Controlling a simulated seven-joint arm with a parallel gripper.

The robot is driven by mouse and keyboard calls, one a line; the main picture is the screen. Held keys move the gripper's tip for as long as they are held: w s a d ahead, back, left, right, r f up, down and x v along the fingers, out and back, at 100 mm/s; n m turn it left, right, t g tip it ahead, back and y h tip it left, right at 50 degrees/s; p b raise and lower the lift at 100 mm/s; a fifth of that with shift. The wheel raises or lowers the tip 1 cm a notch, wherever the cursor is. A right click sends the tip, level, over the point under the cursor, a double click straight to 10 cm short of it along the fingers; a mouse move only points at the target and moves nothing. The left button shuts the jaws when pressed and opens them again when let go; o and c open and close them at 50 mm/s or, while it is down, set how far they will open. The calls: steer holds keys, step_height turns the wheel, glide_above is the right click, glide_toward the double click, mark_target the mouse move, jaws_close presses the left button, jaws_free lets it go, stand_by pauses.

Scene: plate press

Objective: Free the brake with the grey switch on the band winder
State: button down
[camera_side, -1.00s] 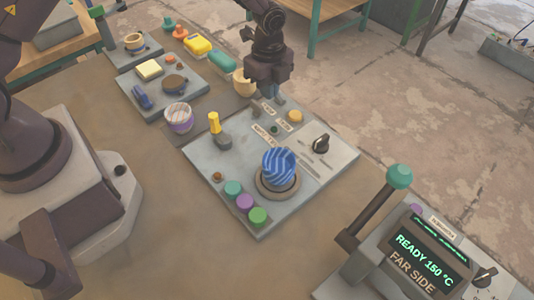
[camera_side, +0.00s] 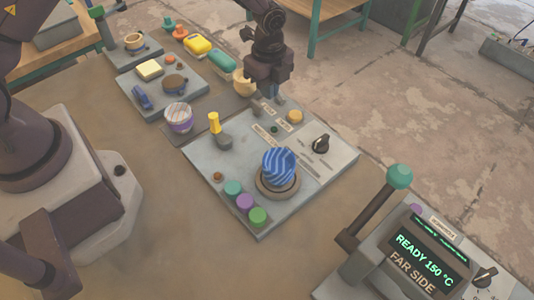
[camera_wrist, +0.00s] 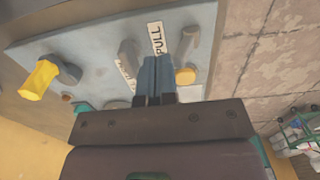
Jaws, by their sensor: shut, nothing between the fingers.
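The band winder (camera_side: 215,165) is a flat grey panel with a blue striped roll (camera_side: 278,165) on a round base. My gripper (camera_side: 268,95) is over the panel's far corner, its fingers shut and empty. In the wrist view the shut fingers (camera_wrist: 158,62) point at the panel by a PULL label (camera_wrist: 156,37). One grey lever-like piece (camera_wrist: 188,46) stands just right of the fingertips and another (camera_wrist: 128,56) to their left. I cannot tell which is the brake switch, or whether the fingers touch either. In the side view my gripper hides this spot.
The panel also bears a yellow handle (camera_side: 214,122), a yellow button (camera_side: 295,116), a black knob (camera_side: 320,143) and several coloured caps along the near edge. A striped cup (camera_side: 179,117) stands to the left. A press with a green-knobbed lever (camera_side: 399,176) stands at the right.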

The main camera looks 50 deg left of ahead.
steer(key=shift+w, duration=0.1)
steer(key=shift+w, duration=1.4)
steer(key=shift+s+r, duration=0.2)
steer(key=shift+r, duration=0.95)
steer(key=shift+s+r, duration=0.2)
steer(key=shift+r, duration=1)
steer(key=shift+s+r, duration=0.2)
steer(key=shift+r, duration=0.95)
